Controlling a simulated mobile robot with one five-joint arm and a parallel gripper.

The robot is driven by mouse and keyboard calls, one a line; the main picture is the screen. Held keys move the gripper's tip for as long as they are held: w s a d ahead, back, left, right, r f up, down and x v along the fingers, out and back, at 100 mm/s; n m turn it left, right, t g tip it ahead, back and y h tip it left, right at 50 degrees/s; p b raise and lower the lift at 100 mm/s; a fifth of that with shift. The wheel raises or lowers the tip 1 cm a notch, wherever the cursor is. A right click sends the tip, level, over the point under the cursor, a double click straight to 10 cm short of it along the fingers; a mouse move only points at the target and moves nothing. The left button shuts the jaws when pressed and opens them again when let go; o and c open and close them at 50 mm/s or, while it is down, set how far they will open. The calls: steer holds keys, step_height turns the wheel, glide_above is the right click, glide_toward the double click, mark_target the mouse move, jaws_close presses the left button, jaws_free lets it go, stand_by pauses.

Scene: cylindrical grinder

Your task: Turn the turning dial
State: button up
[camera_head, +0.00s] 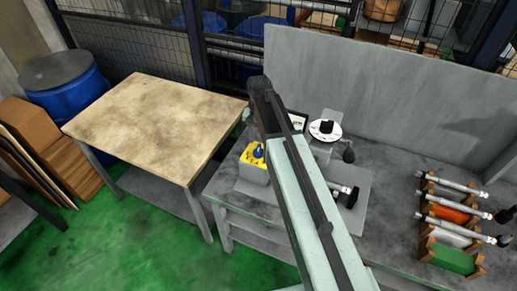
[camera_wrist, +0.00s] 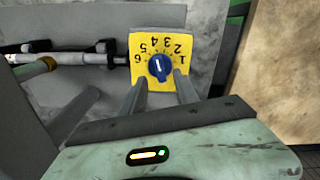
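The turning dial is a blue knob (camera_wrist: 159,68) on a yellow box (camera_wrist: 149,101) with the numbers 1 to 6 around it. In the wrist view the numbers appear upside down, and the knob's white mark points upward, roughly towards 3 and 4. My gripper (camera_wrist: 161,80) is open, with one finger on each side just below the knob. I cannot tell whether a finger touches it. In the head view the blue knob (camera_head: 258,151) and yellow box (camera_head: 252,167) show left of my arm. My fingers are mostly hidden there.
The box stands on a grey workbench (camera_head: 385,200) with a grey back panel (camera_head: 380,95). Beside it are a round white dial (camera_head: 325,131) and a black-handled lever (camera_head: 347,195). A rack with several tools (camera_head: 450,225) is at right. A wooden table (camera_head: 155,120) is at left.

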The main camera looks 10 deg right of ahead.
mark_target(259, 148)
step_height(259, 148, down, 5)
steer(key=b, duration=0.4)
steer(key=shift+f, duration=0.15)
jaws_close()
steer(key=shift+s+d+n, duration=0.1)
steer(key=shift+n, duration=2.7)
